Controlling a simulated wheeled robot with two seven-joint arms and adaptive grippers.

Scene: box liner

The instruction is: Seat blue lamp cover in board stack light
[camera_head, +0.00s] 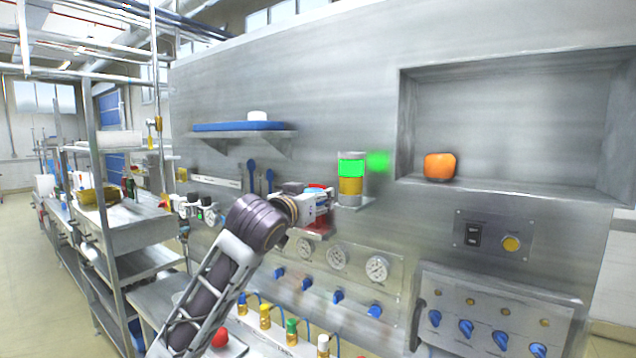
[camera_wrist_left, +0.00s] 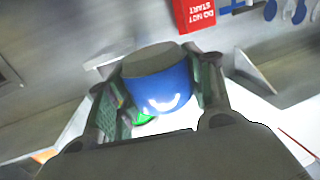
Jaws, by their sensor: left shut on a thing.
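The stack light (camera_head: 351,186) stands on a small bracket on the metal wall panel. It shows a lit green section above an amber section, with a clear or pale top. My left gripper (camera_head: 322,200) is just left of the stack light in the head view. In the left wrist view my left gripper (camera_wrist_left: 158,95) is shut on the blue lamp cover (camera_wrist_left: 165,90), which has a dark grey top or base end facing up in the picture. A bit of the green section (camera_wrist_left: 144,118) shows beyond the cover. Whether cover and stack light touch cannot be told. My right gripper is out of view.
A red DO NOT START tag (camera_wrist_left: 195,14) hangs near the gripper. A blue-topped shelf (camera_head: 240,127) is at upper left. A recess at right holds an orange object (camera_head: 440,166). Gauges (camera_head: 337,257) and blue knobs line the panel below.

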